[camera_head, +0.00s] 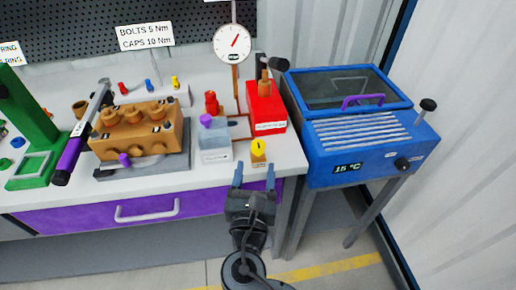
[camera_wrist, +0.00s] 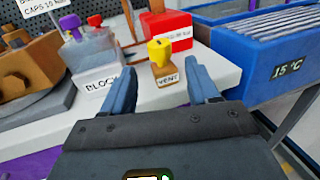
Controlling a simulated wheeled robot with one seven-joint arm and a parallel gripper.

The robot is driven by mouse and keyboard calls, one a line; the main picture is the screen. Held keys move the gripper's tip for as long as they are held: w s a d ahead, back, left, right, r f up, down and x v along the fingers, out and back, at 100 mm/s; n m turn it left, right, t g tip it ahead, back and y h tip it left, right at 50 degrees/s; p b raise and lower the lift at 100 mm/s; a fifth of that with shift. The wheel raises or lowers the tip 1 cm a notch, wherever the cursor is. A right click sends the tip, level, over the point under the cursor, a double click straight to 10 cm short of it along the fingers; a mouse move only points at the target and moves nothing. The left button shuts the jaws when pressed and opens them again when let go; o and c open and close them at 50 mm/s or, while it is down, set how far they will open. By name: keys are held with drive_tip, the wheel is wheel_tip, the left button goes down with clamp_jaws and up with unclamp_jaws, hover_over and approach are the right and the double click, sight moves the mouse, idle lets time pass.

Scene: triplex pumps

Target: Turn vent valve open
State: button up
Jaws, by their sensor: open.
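The vent valve has a yellow knob (camera_head: 258,147) on a small tan block (camera_head: 258,160) labelled VENT. It stands near the front right corner of the workbench. It also shows in the wrist view, where the yellow knob (camera_wrist: 160,51) has a dark mark on top and the block (camera_wrist: 166,70) bears the label. My gripper (camera_head: 256,177) is open and empty, in front of the valve at the bench's front edge. In the wrist view, the valve stands beyond and between the two blue fingers (camera_wrist: 163,88), apart from them.
Left of the valve is a grey block (camera_head: 215,140) with a purple knob, labelled BLOCK. Behind it are a red box (camera_head: 266,107) and a dial gauge (camera_head: 232,43). A blue bath (camera_head: 352,130) reading about 15 °C stands right. A brown pump body (camera_head: 137,130) sits left.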

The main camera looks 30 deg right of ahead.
sight(258, 153)
drive_tip(key=shift+p+x, duration=0.5)
drive_tip(key=shift+x, duration=3.35)
drive_tip(key=shift+r, duration=0.1)
drive_tip(key=c, duration=1)
drive_tip(key=shift+o, duration=0.2)
